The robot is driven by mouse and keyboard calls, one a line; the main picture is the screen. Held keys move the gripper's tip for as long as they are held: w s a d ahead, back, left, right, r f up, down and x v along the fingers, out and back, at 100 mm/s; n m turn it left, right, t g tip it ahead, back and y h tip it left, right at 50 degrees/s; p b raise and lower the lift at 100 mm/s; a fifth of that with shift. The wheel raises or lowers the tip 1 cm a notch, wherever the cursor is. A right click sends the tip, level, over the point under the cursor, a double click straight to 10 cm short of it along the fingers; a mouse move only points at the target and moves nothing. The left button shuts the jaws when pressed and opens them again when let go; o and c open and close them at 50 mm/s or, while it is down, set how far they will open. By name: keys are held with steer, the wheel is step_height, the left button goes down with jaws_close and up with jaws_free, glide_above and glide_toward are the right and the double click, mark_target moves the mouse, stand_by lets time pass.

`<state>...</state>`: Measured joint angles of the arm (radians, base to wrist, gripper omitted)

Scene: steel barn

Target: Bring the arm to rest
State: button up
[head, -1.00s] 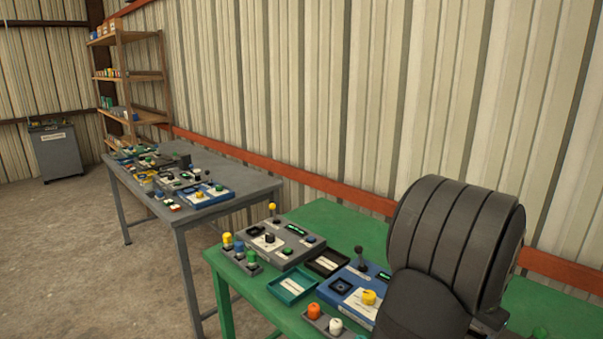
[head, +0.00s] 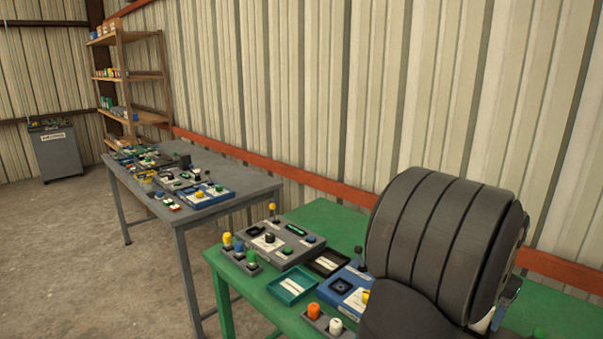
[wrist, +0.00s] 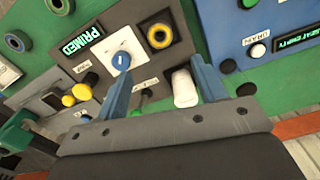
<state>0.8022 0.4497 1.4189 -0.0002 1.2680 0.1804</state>
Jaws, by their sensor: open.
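My gripper (wrist: 162,85) shows in the wrist view with its two blue fingers spread apart. It is open, with nothing held between the fingers. A white knob or cap (wrist: 184,88) shows between the fingers, beyond them; I cannot tell the distance. Past the fingers is a panel with a lit "PRIMED" display (wrist: 82,42), a blue dial on a white plate (wrist: 122,60) and a yellow ring button (wrist: 159,36). In the head view my dark arm link fills the lower right and hides part of the green table (head: 232,292); the gripper itself is hidden there.
The green table holds a grey control box (head: 280,244), a teal tray (head: 291,286), a black tray (head: 327,263) and a blue panel (head: 345,290). A grey table (head: 240,181) with more devices stands behind. A wooden shelf (head: 135,75) and a grey cabinet (head: 57,152) are farther back.

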step_height(320, 180, down, 13)
steer(key=shift+r, duration=0.1)
steer(key=r, duration=0.5)
steer(key=shift+s+d, duration=0.15)
steer(key=shift+s, duration=0.15)
steer(key=s+d+r, duration=0.3)
steer(key=s+r, duration=0.4)
steer(key=s, duration=0.5)
steer(key=s+f+m, duration=0.2)
steer(key=s+m, duration=0.3)
steer(key=s, duration=0.7)
steer(key=s+f+m, duration=0.3)
steer(key=s+m, duration=0.1)
steer(key=s, duration=0.9)
steer(key=w+d+f, duration=0.1)
steer(key=w+f, duration=0.1)
steer(key=w, duration=0.3)
steer(key=shift+w+d+f, duration=0.15)
steer(key=shift+d+f, duration=0.05)
steer(key=shift+d, duration=0.15)
